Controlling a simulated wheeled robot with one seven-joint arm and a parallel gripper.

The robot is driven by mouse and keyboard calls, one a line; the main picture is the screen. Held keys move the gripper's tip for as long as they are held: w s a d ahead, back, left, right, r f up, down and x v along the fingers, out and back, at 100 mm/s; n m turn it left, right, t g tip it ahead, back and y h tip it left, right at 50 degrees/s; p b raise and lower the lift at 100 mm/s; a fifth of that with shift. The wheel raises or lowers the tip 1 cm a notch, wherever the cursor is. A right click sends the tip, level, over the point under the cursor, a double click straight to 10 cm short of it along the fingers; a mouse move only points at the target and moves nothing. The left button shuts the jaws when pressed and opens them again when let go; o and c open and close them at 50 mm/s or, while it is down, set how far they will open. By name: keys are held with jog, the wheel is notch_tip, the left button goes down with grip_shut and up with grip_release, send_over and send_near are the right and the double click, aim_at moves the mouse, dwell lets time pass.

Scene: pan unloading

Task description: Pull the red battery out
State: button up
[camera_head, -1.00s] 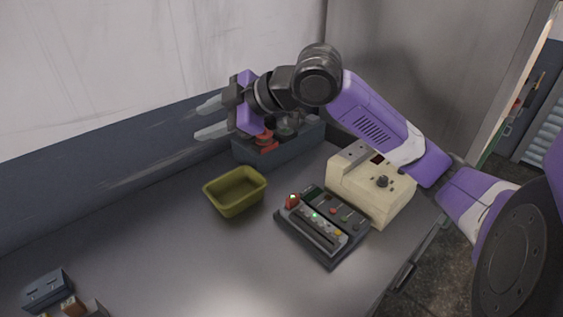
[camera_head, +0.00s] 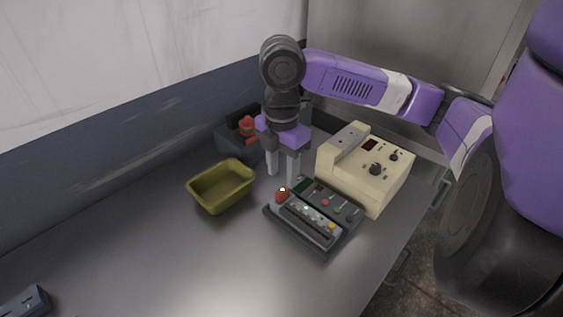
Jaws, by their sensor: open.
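My gripper (camera_head: 282,176) points straight down with its two pale fingers apart and nothing visible between them. Its tips are just behind the near-left end of a black control panel (camera_head: 312,229). Another red piece (camera_head: 247,127) stands on a dark box (camera_head: 229,139) by the wall, left of my gripper. I cannot tell which red piece is the battery. My gripper and wrist hide part of the dark box.
An olive-yellow open tray (camera_head: 221,205) stands empty left of the panel. A cream box (camera_head: 351,184) with knobs stands right behind the panel. A dark block (camera_head: 24,302) lies at the lower left. The middle-left of the grey table is clear.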

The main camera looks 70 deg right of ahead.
aim_at(282, 190)
jog(key=shift+f, duration=2.8)
jog(key=c, duration=0.8)
grip_shut()
